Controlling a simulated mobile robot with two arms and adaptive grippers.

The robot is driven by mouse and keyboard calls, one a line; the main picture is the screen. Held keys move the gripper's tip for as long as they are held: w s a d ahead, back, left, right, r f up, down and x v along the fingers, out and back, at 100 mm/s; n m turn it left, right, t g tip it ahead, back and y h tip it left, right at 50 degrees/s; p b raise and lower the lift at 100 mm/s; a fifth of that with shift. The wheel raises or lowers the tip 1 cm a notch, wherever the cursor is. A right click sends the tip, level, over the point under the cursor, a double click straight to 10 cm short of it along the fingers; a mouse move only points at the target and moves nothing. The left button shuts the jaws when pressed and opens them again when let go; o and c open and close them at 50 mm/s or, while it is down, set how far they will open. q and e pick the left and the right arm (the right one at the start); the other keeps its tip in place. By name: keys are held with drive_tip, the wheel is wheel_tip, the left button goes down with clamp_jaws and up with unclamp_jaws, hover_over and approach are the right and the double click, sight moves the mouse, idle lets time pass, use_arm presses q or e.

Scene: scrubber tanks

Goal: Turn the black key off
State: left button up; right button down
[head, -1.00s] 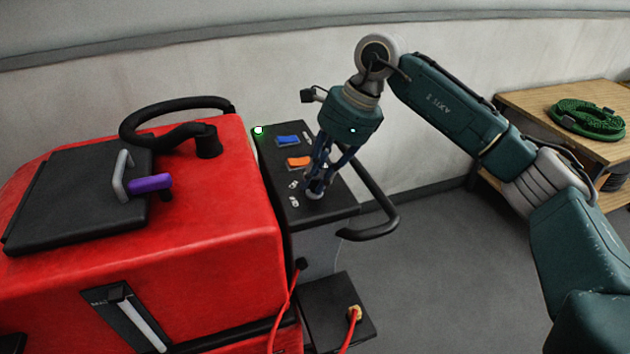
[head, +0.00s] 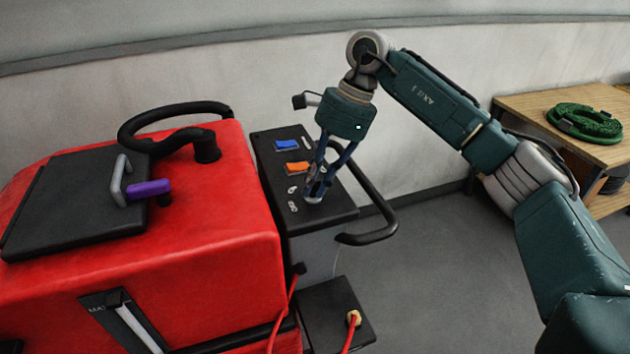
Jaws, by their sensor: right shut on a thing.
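The control panel (head: 338,213) is a dark slab at the right end of the red scrubber tank (head: 215,215). My right gripper (head: 314,195) reaches down to the panel from above, with its fingertips at the surface near its front part. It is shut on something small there. The black key is hidden between the fingers, and I cannot make out its angle. My left gripper is not in view.
A blue switch (head: 287,145) and an orange switch (head: 297,168) lie on the panel behind my fingers. A black handle bar (head: 373,236) curves around its right side. A wooden table (head: 555,107) holds a green hose (head: 585,122).

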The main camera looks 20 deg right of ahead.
drive_tip(key=shift+w+r, duration=0.1)
drive_tip(key=shift+r, duration=0.1)
drive_tip(key=c, duration=1.7)
unclamp_jaws()
drive_tip(key=shift+o, duration=0.3)
drive_tip(key=v, duration=1.1)
drive_tip(key=shift+d+r, duration=0.25)
drive_tip(key=shift+r, duration=0.1)
